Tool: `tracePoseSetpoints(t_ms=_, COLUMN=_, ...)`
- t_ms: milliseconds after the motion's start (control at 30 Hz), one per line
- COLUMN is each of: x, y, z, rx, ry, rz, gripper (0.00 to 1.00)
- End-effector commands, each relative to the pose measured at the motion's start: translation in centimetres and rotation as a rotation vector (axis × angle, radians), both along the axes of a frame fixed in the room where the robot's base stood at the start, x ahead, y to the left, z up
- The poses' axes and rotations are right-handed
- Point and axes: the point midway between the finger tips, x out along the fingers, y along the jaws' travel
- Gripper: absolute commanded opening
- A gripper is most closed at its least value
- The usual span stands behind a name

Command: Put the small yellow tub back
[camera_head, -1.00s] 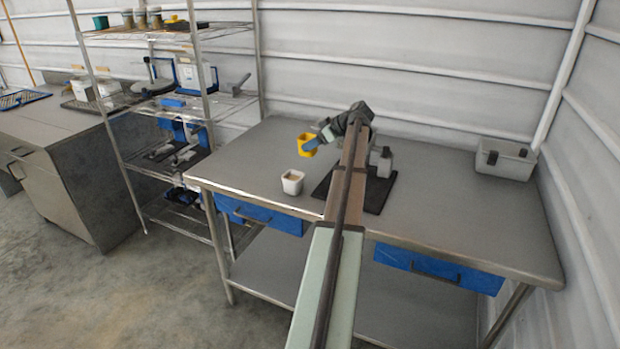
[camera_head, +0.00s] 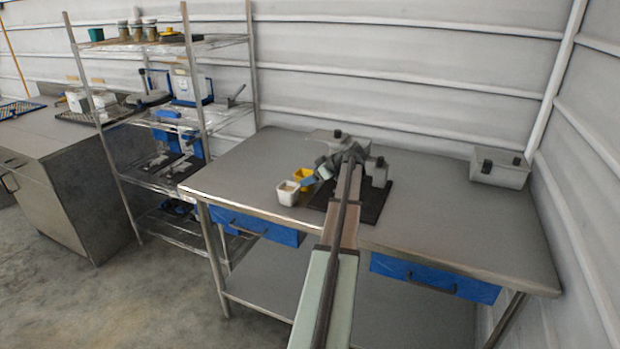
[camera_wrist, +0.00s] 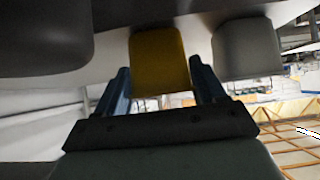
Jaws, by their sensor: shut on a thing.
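The small yellow tub (camera_head: 303,176) is near the front of the steel table, just behind and right of a white tub (camera_head: 288,193). My gripper (camera_head: 314,179) is shut on the yellow tub, coming from its right. In the wrist view the yellow tub (camera_wrist: 159,62) sits between the two blue fingers (camera_wrist: 160,90), with the white tub (camera_wrist: 246,48) close to its right. Whether the yellow tub touches the table or hangs just above it I cannot tell.
A dark mat (camera_head: 372,205) with a grey device lies behind my arm on the steel table (camera_head: 450,225). A grey lidded box (camera_head: 499,168) stands at the table's right end. A wire shelf (camera_head: 215,42) with several items stands to the left. The table's right half is mostly clear.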

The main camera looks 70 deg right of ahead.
Motion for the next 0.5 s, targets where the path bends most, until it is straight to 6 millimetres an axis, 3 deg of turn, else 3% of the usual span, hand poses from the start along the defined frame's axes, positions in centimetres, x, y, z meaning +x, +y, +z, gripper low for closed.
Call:
tracePoseSetpoints(t_ms=333, x=0.00, y=-0.01, z=-0.24, rx=-0.001, ry=0.000, rz=-0.001, gripper=0.45)
tracePoseSetpoints(t_ms=367, x=0.00, y=-0.02, z=-0.21, rx=-0.001, ry=0.000, rz=0.000, gripper=0.72)
tracePoseSetpoints(t_ms=500, x=0.00, y=-0.02, z=-0.19, rx=-0.001, ry=0.000, rz=0.000, gripper=0.86)
